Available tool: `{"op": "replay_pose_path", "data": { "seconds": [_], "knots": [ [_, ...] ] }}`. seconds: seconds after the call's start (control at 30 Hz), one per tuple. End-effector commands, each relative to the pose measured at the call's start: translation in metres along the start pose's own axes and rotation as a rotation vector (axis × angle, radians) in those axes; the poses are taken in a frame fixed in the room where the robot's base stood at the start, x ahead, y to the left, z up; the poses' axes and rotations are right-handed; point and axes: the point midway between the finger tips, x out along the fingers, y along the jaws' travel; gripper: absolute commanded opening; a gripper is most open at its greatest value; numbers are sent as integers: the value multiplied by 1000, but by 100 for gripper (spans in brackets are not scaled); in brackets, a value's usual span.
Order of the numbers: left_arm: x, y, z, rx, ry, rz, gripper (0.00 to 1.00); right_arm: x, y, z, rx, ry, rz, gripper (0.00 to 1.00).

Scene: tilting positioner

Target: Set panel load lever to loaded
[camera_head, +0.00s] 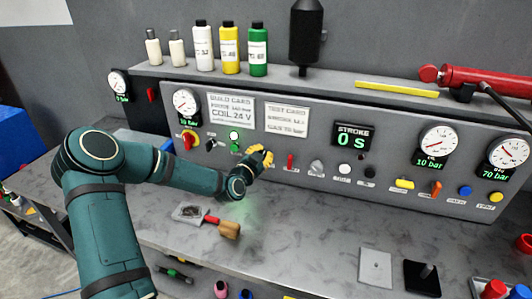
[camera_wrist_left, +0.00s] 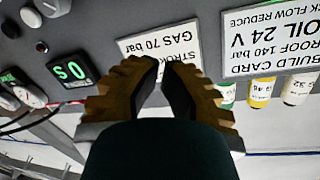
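My left gripper (camera_head: 262,157) has yellow fingers and is close in front of the grey control panel (camera_head: 330,180), below the test card. In the left wrist view the fingers (camera_wrist_left: 162,62) point at the panel with a narrow gap between them, and I see nothing held there. A red lever (camera_head: 290,161) stands upright on the panel just right of the gripper. An orange lever (camera_head: 436,188) sits farther right, under the 10 bar gauge. The labels are too small to tell which is the load lever. The gripper hides part of the lower panel. My right gripper is not in view.
A grey knob (camera_head: 317,168) is right of the red lever. A wooden-handled tool (camera_head: 229,229) lies on the bench below. Bottles (camera_head: 203,48) stand on the shelf above.

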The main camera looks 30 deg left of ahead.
Motion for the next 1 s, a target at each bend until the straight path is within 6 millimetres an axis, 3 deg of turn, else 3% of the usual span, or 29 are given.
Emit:
{"op": "replay_pose_path", "data": {
  "seconds": [0.37,0.6,1.0],
  "knots": [
    [71,0,-1,-5,1,-1,0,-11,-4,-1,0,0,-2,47],
    [62,0,30,-4,-2,-1,0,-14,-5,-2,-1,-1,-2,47],
    [59,0,38,-1,0,0,0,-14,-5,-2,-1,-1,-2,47]
  ]
}}
